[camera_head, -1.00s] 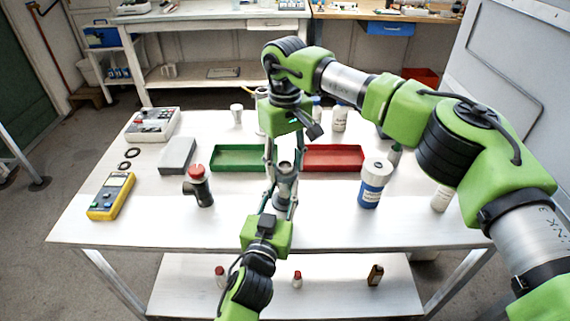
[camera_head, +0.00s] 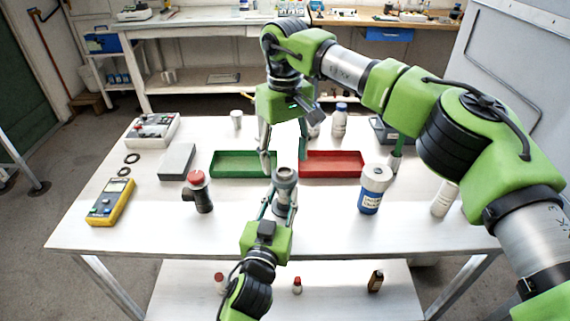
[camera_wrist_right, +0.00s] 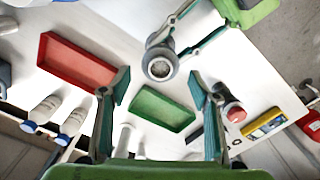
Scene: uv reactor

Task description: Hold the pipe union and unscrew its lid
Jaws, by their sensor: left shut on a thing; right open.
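The pipe union (camera_head: 286,180) is a grey, upright cylinder with a wider round top, near the middle of the table. My left gripper (camera_head: 281,205) is shut on its lower part from the near side. In the right wrist view the pipe union (camera_wrist_right: 160,66) shows from above as a dark ring with a paler round centre, the left gripper's fingers at its side. I cannot tell the lid from the body there. My right gripper (camera_head: 284,155) is open and empty above the pipe union, pointing down. Its fingertips (camera_wrist_right: 160,84) are apart and not touching it.
Behind stand a green tray (camera_head: 228,172) and a red tray (camera_head: 340,172). A red-topped dark fitting (camera_head: 203,200) stands left, with a yellow meter (camera_head: 111,202) beyond it. A blue-labelled jar (camera_head: 371,198) stands right. The table front is mostly clear.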

